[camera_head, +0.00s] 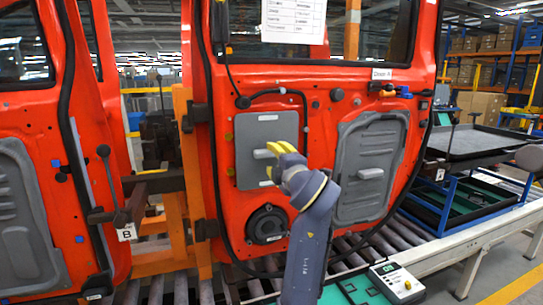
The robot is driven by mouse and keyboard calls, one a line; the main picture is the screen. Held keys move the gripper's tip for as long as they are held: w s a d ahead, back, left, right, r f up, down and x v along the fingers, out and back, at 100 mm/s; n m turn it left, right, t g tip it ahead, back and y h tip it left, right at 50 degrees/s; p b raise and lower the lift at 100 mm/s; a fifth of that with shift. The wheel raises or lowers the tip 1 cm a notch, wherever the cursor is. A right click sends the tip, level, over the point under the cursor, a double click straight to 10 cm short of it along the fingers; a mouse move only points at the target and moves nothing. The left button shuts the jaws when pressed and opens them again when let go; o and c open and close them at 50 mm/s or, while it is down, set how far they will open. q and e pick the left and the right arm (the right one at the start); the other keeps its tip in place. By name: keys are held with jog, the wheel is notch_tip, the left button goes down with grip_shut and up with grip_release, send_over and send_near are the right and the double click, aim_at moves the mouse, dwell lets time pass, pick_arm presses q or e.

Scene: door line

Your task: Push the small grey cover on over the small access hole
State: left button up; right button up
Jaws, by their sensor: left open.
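The small grey cover (250,132) is a squarish plate upright against the red door (224,200), left of its middle. It has a grey grip (262,154) on its face. I cannot tell whether it is flush with the door. The small access hole does not show; the cover hides the area behind it. My left gripper (274,165) has yellow on its fingers and is open in front of the cover's right half, near the grip. Contact is unclear. My right gripper is out of view.
A larger grey panel (371,150) sits right of the cover, with a round black speaker (267,225) below. Another red door (30,130) stands left, beside an orange post (190,160). Rollers run underneath. A black tray (475,140) and a handheld device (397,282) are at right.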

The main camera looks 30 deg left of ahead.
aim_at(271, 155)
pick_arm(q)
jog(key=v, duration=0.7)
jog(key=x, duration=1.1)
jog(key=shift+w+a, duration=0.15)
jog(key=shift+a, duration=0.15)
jog(key=shift+v, duration=2.4)
jog(key=w+d+r+m+t+h, duration=0.1)
jog(key=w+d+r+m+h, duration=0.15)
jog(key=d+m+h, duration=0.65)
jog(key=w+d+r+m+t+h, duration=0.1)
jog(key=w+d+r+m+h, duration=0.3)
jog(key=d, duration=1.1)
jog(key=s+d+f+m+g+h, duration=0.3)
jog(key=d+f+m+g, duration=0.1)
jog(key=f, duration=0.5)
jog(key=s+d+f+m+g+h, duration=0.3)
jog(key=f+m+g, duration=0.3)
jog(key=f, duration=0.4)
jog(key=shift+s+d+f+g, duration=0.3)
jog(key=shift+d+g, duration=0.1)
jog(key=shift+d, duration=0.5)
